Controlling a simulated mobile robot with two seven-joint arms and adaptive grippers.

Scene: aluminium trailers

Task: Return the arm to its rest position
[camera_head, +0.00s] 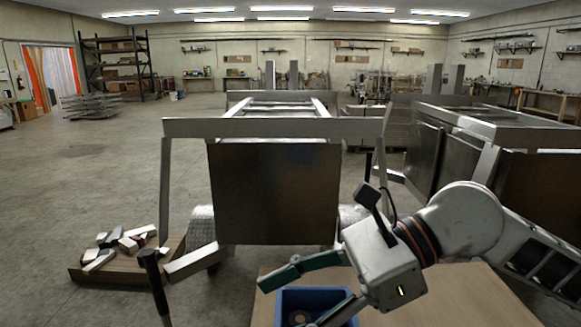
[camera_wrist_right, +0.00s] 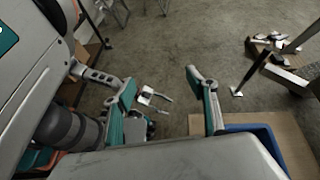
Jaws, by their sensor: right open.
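My right arm comes in from the right in the head view, and its gripper (camera_head: 284,304) is over a blue bin (camera_head: 334,292) at the bottom. The two teal-padded fingers are spread apart with nothing between them. In the right wrist view the gripper (camera_wrist_right: 160,84) is also open and empty, and the blue bin (camera_wrist_right: 262,132) shows beside the right finger. A small round item lies inside the bin. My left gripper does not show in the head view.
The bin stands on a brown board (camera_head: 462,296). An aluminium trailer (camera_head: 275,190) stands just ahead, with another trailer (camera_head: 522,130) at the right. A wooden tray (camera_head: 128,272) of blocks and a dark upright post (camera_head: 154,285) are at left. Open floor lies farther left.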

